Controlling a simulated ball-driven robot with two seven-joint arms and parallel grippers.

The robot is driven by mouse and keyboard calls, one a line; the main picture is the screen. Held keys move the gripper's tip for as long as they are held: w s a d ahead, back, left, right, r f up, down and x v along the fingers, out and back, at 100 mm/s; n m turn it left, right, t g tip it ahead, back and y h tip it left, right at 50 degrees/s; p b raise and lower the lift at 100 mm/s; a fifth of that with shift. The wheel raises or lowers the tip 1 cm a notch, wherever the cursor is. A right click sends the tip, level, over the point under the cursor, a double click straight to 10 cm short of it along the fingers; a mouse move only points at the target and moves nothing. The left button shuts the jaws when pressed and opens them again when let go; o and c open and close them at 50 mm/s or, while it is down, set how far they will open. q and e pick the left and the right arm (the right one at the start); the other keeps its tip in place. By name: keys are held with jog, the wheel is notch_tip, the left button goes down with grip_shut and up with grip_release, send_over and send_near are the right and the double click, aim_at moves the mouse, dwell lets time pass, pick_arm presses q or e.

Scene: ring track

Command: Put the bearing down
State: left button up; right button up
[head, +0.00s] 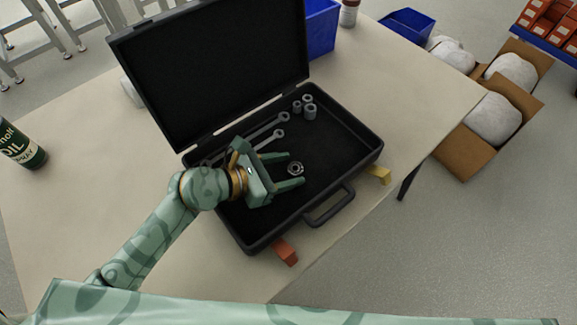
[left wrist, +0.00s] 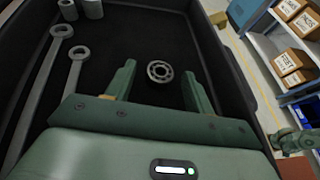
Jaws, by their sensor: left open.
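The bearing (head: 295,168) is a small grey metal ring inside the open black toolcase (head: 349,181), on or just above its dark floor. My left gripper (head: 296,169) is open, with one finger on either side of the bearing. In the left wrist view the bearing (left wrist: 160,71) shows between the two fingertips (left wrist: 160,77), with a gap to each finger. I cannot tell whether it touches the floor fully.
In the case lie wrenches (head: 272,140) and several grey sockets (head: 309,110). The case's raised lid (head: 215,75) stands behind. A red block (head: 285,252) and a yellow block (head: 379,175) sit by its front. A green oil can (head: 20,148) stands at far left.

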pick_arm(q)
jog(key=p+v, duration=0.2)
jog(key=v, duration=0.9)
jog(key=shift+r, duration=0.1)
dwell(0.8)
